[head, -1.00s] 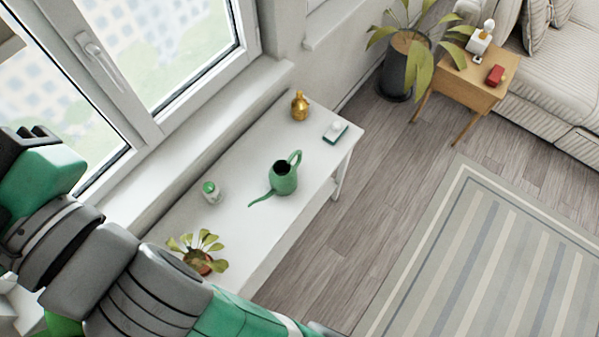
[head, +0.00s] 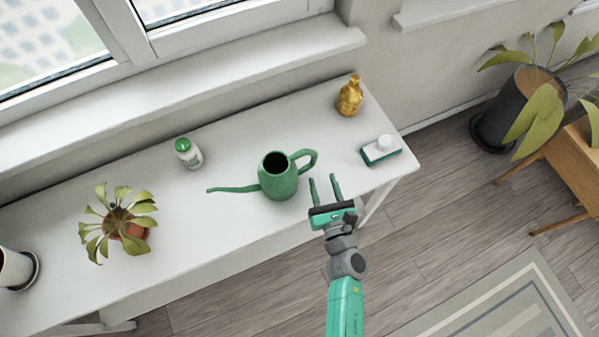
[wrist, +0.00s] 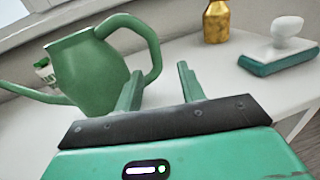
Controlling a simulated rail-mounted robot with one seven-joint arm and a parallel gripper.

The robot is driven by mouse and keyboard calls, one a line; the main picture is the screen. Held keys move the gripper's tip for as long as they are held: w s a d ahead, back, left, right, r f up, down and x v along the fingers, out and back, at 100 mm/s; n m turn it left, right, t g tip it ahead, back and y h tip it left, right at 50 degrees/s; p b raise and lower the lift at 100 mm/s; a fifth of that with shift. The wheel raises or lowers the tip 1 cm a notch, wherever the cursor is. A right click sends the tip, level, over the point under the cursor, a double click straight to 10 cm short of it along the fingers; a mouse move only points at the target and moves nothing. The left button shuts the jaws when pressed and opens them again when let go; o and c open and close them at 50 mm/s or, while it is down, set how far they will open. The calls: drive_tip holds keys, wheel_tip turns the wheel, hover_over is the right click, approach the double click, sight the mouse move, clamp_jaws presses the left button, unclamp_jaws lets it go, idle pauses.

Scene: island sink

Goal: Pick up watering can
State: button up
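The green watering can (head: 279,183) stands upright on the white table, its long spout pointing left and its looped handle on the right. In the wrist view the watering can (wrist: 88,75) is at the left, with its handle just beyond my fingers. My gripper (head: 325,190) is at the table's front edge, right of and in front of the can. Its two fingers are apart and empty, pointing toward the handle side. In the wrist view my gripper (wrist: 160,88) also shows open, with nothing between the fingers.
On the white table (head: 225,222) are a gold bottle (head: 349,97), a green-and-white brush or sponge (head: 381,150), a small green-capped jar (head: 188,153) and a potted plant (head: 128,225). The window wall bounds the back. Table between can and plant is clear.

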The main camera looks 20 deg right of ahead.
sight(314, 162)
drive_tip(key=shift+w+a, duration=0.15)
drive_tip(key=shift+w, duration=0.35)
drive_tip(key=w, duration=0.2)
drive_tip(key=w+b, duration=0.1)
drive_tip(key=w, duration=0.4)
drive_tip(key=shift+r, duration=0.3)
clamp_jaws()
